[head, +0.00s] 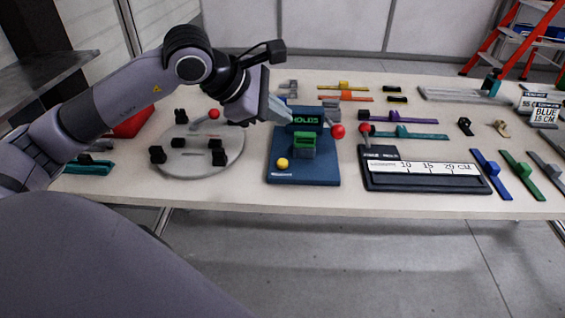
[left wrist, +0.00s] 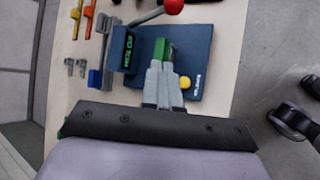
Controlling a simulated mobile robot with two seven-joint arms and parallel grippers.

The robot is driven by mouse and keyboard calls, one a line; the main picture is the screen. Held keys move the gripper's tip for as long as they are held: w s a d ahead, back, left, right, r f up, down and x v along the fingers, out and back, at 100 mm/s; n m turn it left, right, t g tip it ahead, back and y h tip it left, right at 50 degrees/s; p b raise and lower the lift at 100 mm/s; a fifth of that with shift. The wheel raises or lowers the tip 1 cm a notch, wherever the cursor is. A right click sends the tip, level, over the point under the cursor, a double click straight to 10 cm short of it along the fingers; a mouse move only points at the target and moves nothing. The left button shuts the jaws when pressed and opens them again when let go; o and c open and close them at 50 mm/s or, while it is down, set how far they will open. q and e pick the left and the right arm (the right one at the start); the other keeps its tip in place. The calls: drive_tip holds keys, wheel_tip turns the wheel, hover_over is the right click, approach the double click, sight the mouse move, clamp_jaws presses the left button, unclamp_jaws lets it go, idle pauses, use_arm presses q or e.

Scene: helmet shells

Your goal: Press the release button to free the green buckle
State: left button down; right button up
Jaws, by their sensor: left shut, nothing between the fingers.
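A yellow round button (head: 282,164) is on the base's front left. My left gripper (head: 288,117) is shut and empty, near the sign's left side in the head view. In the left wrist view its closed fingertips (left wrist: 157,64) overlap the view of the green buckle (left wrist: 162,48), with the yellow button (left wrist: 185,82) beside them. Contact cannot be told. My right gripper is not in view.
A red-knobbed lever (head: 338,131) is at the fixture's right. A round grey plate (head: 190,166) with black blocks lies left, a black gauge (head: 425,184) with another red-knobbed lever right. Coloured slide bars lie around the white table (head: 240,206).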

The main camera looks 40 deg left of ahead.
use_arm(q)
drive_tip(key=b, duration=0.4)
hover_over(279, 164)
wheel_tip(279, 164, down, 6)
drive_tip(key=shift+f, duration=0.15)
drive_tip(key=shift+f+b, duration=0.65)
drive_tip(key=shift+b, duration=0.2)
idle(0.9)
drive_tip(key=shift+f+b, duration=0.4)
drive_tip(key=shift+b, duration=0.15)
drive_tip(key=shift+f+b, duration=0.5)
drive_tip(key=shift+b, duration=0.1)
idle(0.5)
idle(0.4)
drive_tip(key=shift+r+p, duration=0.65)
drive_tip(key=shift+r, duration=0.3)
